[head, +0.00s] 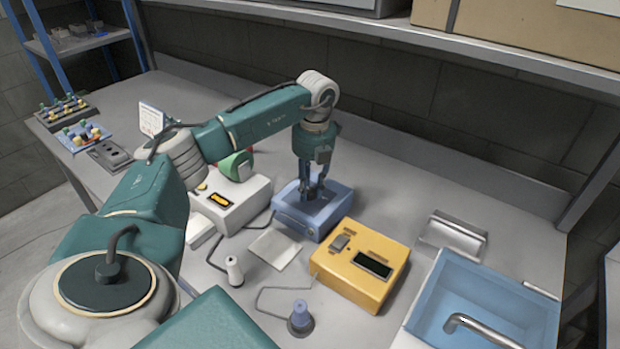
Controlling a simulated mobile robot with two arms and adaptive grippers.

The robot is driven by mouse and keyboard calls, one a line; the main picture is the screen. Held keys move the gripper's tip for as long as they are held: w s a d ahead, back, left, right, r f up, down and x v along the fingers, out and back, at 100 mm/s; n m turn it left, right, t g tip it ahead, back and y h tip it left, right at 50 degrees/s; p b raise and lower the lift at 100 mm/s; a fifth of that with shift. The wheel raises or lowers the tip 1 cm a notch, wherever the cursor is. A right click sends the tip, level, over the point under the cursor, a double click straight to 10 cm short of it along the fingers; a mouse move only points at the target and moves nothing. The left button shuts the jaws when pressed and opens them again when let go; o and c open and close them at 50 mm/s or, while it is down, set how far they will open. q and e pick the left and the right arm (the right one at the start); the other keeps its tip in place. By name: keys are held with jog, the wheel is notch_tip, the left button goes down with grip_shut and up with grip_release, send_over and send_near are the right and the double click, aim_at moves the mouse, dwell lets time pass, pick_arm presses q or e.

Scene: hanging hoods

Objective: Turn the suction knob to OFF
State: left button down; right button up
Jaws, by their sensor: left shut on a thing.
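My left arm reaches in from the left and bends down over a small blue box (340,193) on the grey bench. My left gripper (311,196) points straight down at the top of this box and is shut on the suction knob there. The fingers hide the knob, so its setting cannot be read. My right gripper is not in view.
A yellow box (360,263) with a dark display stands in front of the blue box, and a white box (232,203) stands to its left. A white spool (234,271) and a blue-grey cone (300,318) stand nearer. A blue sink (483,300) lies at right.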

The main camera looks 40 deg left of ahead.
aim_at(312, 190)
pick_arm(q)
jog(key=shift+w+r, duration=0.1)
dwell(0.3)
jog(key=c, duration=1.4)
grip_release()
jog(key=shift+c, duration=0.2)
jog(key=shift+r, duration=0.1)
notch_tip(312, 190, up, 12)
jog(key=shift+d, duration=0.25)
jog(key=shift+w, duration=0.1)
